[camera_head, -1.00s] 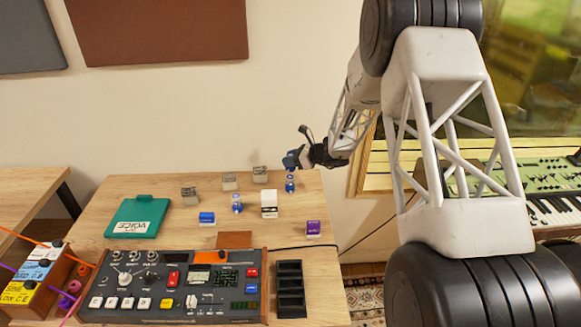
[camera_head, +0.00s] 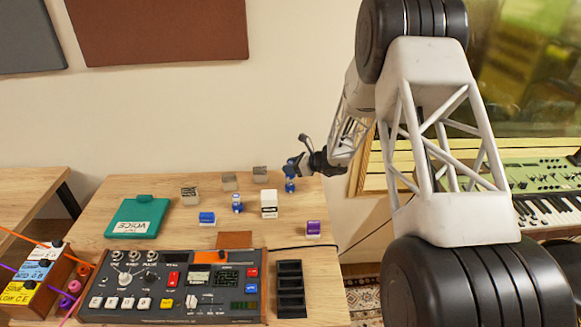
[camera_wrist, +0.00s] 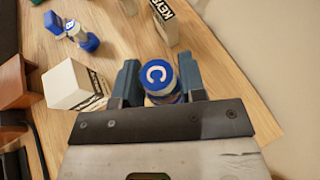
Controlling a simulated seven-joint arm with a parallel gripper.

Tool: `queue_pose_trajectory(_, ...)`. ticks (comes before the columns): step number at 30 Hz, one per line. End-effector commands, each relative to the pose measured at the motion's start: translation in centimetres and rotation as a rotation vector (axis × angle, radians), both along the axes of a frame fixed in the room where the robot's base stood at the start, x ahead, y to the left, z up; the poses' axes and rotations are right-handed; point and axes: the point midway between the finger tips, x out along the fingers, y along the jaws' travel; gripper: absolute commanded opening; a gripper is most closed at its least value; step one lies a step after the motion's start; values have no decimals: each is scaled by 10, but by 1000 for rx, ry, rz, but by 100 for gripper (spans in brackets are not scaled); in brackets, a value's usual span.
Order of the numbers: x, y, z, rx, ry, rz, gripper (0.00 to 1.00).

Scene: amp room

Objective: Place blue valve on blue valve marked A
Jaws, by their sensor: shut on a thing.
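A blue-capped valve marked C (camera_wrist: 157,74) stands between the fingers of my gripper (camera_wrist: 159,84) in the wrist view, and the jaws are shut on it. In the head view this valve (camera_head: 290,186) is at the back right of the wooden table, below my gripper (camera_head: 291,166). Whether its base touches the table is unclear.
A white box (camera_head: 269,205) stands between the valves, a little nearer the front. A blue block (camera_head: 207,218), purple block (camera_head: 313,229) and several grey blocks (camera_head: 190,196) are around. A teal case (camera_head: 138,216) lies left. A control console (camera_head: 170,285) fills the front.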

Motion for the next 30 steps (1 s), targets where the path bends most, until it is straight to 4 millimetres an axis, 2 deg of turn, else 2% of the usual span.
queue_pose_trajectory(8, 0, 0, -3, 0, 1, 0, 14)
queue_pose_trajectory(9, 0, 0, -3, 0, 0, 0, 44)
queue_pose_trajectory(13, 0, 0, -3, 0, 0, 0, 64)
queue_pose_trajectory(25, 0, 0, 0, 0, 0, 0, 64)
queue_pose_trajectory(30, -4, -10, 5, 0, 0, -1, 64)
